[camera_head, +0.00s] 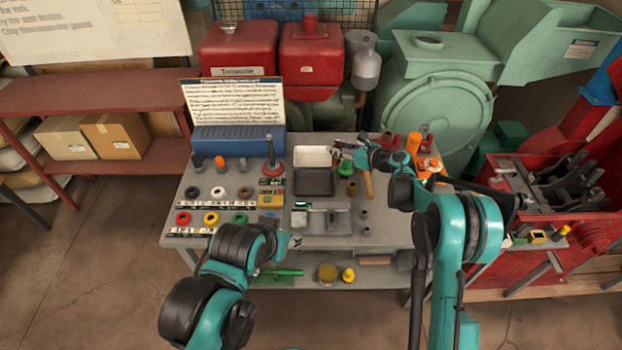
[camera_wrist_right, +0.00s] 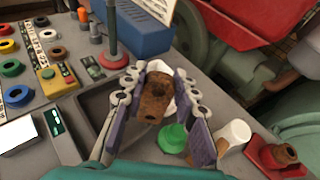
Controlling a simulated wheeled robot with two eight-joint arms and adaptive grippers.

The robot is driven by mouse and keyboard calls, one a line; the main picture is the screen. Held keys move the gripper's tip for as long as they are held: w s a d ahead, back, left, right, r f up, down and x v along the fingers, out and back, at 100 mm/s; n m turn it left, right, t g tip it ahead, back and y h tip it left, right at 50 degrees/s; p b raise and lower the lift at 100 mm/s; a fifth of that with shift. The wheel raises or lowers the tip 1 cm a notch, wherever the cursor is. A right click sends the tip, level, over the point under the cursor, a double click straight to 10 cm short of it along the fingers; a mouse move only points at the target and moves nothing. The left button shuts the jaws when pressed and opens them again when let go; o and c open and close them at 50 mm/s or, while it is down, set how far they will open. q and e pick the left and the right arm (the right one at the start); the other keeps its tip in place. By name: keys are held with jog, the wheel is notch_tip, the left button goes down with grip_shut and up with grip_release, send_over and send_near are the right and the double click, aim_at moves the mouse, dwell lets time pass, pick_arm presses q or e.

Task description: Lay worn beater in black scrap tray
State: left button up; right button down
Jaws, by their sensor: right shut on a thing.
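The worn beater (camera_wrist_right: 153,95) is a rusty brown block with a hole. My right gripper (camera_wrist_right: 157,84) is shut on it, with a finger on either side. In the head view the right gripper (camera_head: 345,149) is above the table at the right edge of the white tray (camera_head: 313,150); the beater is hard to make out there. The black scrap tray (camera_head: 314,183) lies in front of the white tray and looks empty. In the wrist view the black tray (camera_wrist_right: 95,104) is below and left of the beater, partly hidden by a finger. My left gripper (camera_head: 287,241) is low by the table's front edge; its jaws are unclear.
A green object (camera_head: 345,168) and a wooden handle (camera_head: 368,184) are right of the black tray. Coloured rings (camera_head: 211,218) fill the table's left side. Red and orange items (camera_head: 413,143) stand at the back right.

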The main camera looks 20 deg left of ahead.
jog(key=shift+s+a+f+b, duration=0.7)
jog(key=shift+a+f, duration=0.45)
jog(key=shift+f, duration=0.35)
jog(key=shift+s+a+f+b, duration=0.65)
jog(key=shift+a+f, duration=0.5)
jog(key=shift+f, duration=0.35)
jog(key=shift+s+a+f+b, duration=0.7)
jog(key=shift+a+f, duration=0.45)
jog(key=shift+f, duration=0.35)
jog(key=shift+f, duration=0.15)
jog(key=c, duration=1.2)
grip_release()
